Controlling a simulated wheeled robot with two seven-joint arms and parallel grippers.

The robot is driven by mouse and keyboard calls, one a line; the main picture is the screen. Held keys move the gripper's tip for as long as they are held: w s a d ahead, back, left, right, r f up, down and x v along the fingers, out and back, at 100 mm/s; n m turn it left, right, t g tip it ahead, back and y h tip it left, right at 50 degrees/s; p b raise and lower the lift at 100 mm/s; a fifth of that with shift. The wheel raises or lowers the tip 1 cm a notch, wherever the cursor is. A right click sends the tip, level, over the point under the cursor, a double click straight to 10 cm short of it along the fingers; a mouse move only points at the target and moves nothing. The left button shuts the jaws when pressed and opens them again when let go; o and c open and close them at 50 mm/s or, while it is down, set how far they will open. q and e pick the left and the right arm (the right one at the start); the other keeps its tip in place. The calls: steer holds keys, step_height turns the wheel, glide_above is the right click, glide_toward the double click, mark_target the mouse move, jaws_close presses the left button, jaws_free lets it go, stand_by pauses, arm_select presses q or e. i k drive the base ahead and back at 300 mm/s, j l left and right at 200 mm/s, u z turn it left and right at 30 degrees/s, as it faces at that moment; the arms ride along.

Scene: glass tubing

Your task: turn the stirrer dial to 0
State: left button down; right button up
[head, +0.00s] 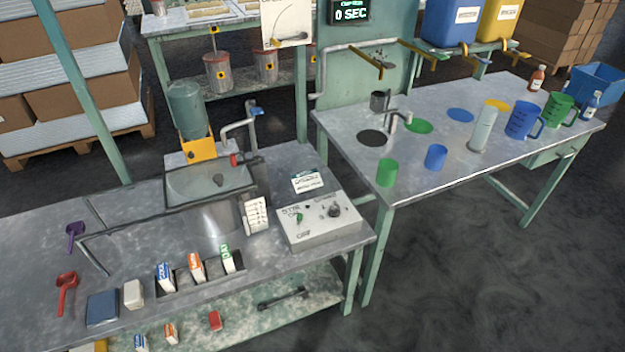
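The stirrer control box (345,226), pale grey with printed lettering, sits at the right end of the near metal bench. A round dark dial (334,210) is on the right of its sloped top. A small green control (298,218) is on the left of the box. The dial's pointer and the numbers around it are too small to read. Neither of my grippers is in view, and nothing covers the box.
A white sign (307,181) is behind the box. Small cartons (196,267) stand in front of the vat. The far table (440,170) holds coloured jugs and cups.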

mark_target(334, 211)
steer(key=i+j+z, duration=0.2)
steer(key=z, duration=0.15)
steer(key=i+j+z, duration=0.2)
steer(key=z, duration=0.15)
